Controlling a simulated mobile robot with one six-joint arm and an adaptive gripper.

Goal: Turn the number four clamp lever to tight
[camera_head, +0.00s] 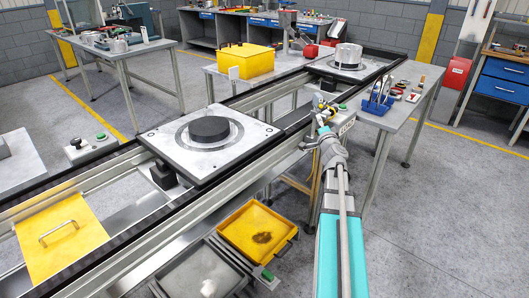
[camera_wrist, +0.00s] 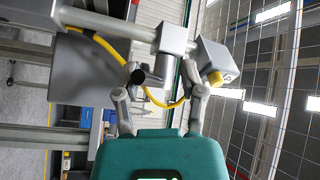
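In the wrist view my gripper (camera_wrist: 158,88) has its two fingers spread apart, with nothing held between them. A grey bar with a black round knob (camera_wrist: 138,76) shows just beyond and between the fingers, and looks like a clamp lever. It joins a grey bracket (camera_wrist: 175,38); whether a finger touches it I cannot tell. No number four is readable. In the head view my gripper (camera_head: 323,112) is at the rail's right side, beyond the near pallet, small and partly hidden by my wrist. The lever cannot be made out there.
A pallet (camera_head: 165,145) with a black disc sits on the rail. A farther pallet (camera_head: 335,72) carries a metal part. A yellow box (camera_head: 245,62) stands behind the rail. A yellow cable (camera_wrist: 105,47) loops close to my fingers. A side table (camera_head: 415,100) holds tools; floor at right is clear.

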